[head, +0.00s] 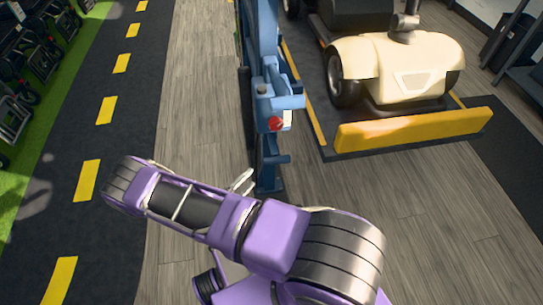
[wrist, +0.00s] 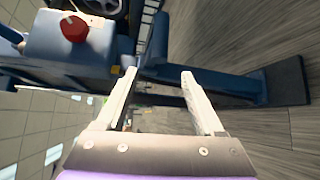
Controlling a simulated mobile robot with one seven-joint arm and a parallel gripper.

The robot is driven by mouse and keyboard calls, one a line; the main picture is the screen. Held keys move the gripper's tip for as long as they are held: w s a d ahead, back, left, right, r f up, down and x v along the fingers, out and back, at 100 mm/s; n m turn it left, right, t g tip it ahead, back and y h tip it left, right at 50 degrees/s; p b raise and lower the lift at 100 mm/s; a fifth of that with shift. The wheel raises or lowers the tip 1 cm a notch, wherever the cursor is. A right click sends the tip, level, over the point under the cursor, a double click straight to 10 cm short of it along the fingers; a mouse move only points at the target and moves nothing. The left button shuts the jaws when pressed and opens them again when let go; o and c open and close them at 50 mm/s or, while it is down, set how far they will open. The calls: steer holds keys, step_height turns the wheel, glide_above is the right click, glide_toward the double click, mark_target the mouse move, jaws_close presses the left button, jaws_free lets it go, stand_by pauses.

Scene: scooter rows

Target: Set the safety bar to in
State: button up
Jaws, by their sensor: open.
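A blue post (head: 268,180) stands upright on the floor in the middle of the head view. It carries a blue box with a red knob (head: 276,124) and short blue arms. In the wrist view the box (wrist: 75,55) and its red knob (wrist: 73,27) are at upper left. A yellow bar (head: 415,130) lies across the front of the scooter's platform; I cannot tell which part is the safety bar. My gripper (wrist: 158,74) is open, with blue framework showing beyond its fingers and nothing seen held. In the head view its pale fingers (head: 243,181) are left of the post's lower part.
A cream scooter (head: 397,70) stands on the dark platform right of the post. A dark lane with yellow dashes (head: 87,180) and parked vehicles (head: 38,55) are on the left. Bare wood-look floor (head: 190,110) lies between lane and post. A dark rack (head: 520,45) stands at far right.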

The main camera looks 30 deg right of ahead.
mark_target(272, 158)
steer(key=b+x, duration=0.1)
steer(key=x, duration=1.4)
steer(key=shift+w+r, duration=0.1)
steer(key=shift+a, duration=0.1)
steer(key=c, duration=1.1)
